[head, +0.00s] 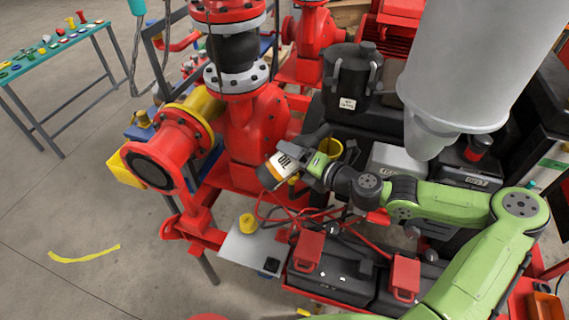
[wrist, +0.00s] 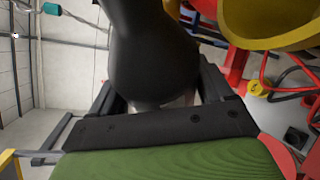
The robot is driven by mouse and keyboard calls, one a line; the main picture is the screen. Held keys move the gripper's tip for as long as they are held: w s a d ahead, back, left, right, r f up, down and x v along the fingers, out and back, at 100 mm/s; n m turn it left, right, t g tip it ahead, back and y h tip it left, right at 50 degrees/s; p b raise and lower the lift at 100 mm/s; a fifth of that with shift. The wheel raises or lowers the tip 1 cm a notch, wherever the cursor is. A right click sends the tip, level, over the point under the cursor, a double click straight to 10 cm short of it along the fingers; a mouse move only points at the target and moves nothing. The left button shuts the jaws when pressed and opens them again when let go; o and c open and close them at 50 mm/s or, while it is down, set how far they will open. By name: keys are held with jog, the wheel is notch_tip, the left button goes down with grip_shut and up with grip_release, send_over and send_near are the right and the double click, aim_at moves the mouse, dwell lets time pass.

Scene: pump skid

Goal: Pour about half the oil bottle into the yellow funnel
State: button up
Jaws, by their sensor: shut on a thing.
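The oil bottle (head: 279,166) is dark with a white and orange label reading OIL. My gripper (head: 306,160) is shut on it and holds it up, tilted, in front of the red pump. In the wrist view the dark bottle (wrist: 152,55) fills the space between the fingers of my gripper (wrist: 160,92). The funnel's wide yellow rim (wrist: 268,28) shows at upper right in the wrist view, beside the bottle. The bottle's mouth and any oil flow cannot be made out.
A black lidded pot (head: 348,78) stands behind the funnel. A grey plate with a yellow knob (head: 247,224) and red-handled black boxes (head: 338,270) lie below, with red cables between. A teal table (head: 55,52) is far left. The floor at left is open.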

jog(key=shift+a+r+m+y+p, duration=0.25)
jog(key=shift+r+m+p, duration=0.3)
jog(key=shift+p, duration=2)
dwell(1.6)
jog(key=shift+s+r+m+y+p, duration=0.15)
jog(key=shift+m+y+p, duration=0.1)
jog(key=shift+p, duration=0.35)
jog(key=shift+r, duration=0.1)
dwell(3.2)
